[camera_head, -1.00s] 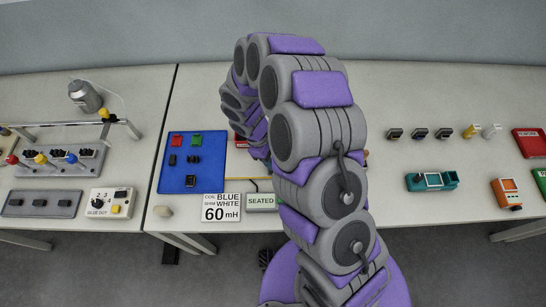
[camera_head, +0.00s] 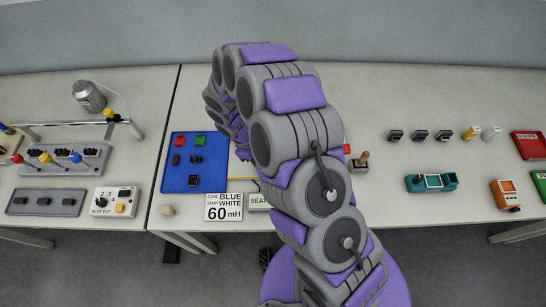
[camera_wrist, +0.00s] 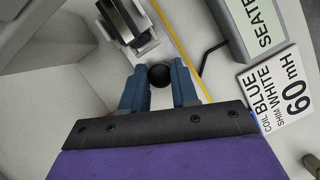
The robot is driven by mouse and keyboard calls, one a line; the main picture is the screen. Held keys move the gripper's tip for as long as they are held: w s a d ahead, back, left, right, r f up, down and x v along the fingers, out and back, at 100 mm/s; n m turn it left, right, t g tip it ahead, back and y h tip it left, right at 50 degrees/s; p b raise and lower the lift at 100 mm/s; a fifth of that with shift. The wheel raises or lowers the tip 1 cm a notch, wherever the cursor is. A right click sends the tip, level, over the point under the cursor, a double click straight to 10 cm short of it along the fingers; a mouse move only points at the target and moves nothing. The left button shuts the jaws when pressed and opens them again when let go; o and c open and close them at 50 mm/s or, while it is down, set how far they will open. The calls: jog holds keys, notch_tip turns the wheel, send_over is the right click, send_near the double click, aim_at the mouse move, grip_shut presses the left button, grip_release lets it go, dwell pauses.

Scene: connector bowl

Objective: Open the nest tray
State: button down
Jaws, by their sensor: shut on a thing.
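In the wrist view my gripper (camera_wrist: 160,84) has its two blue fingers closed around a round black knob (camera_wrist: 159,74). The knob is at the near end of a pale grey piece (camera_wrist: 150,56), which I take to be the nest tray; how far it is open I cannot tell. A dark part with a shiny metal band (camera_wrist: 127,22) sits just beyond the knob. In the head view my own arm hides the gripper, the knob and the tray.
A sign reading 60 mH (camera_head: 224,207) and a SEATED sign (camera_head: 258,202) stand close by; a yellow strip (camera_wrist: 180,45) runs beside the knob. A wooden-handled item (camera_head: 362,159) stands right of my arm.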

jog(key=a, duration=0.6)
jog(key=a+p, duration=0.1)
jog(key=a, duration=0.3)
jog(key=shift+w, duration=0.3)
jog(key=shift+d, duration=0.2)
jog(key=c, duration=1)
grip_release()
jog(key=shift+a, duration=0.1)
jog(key=shift+o, duration=0.7)
jog(key=p+v, duration=0.1)
jog(key=v, duration=1.6)
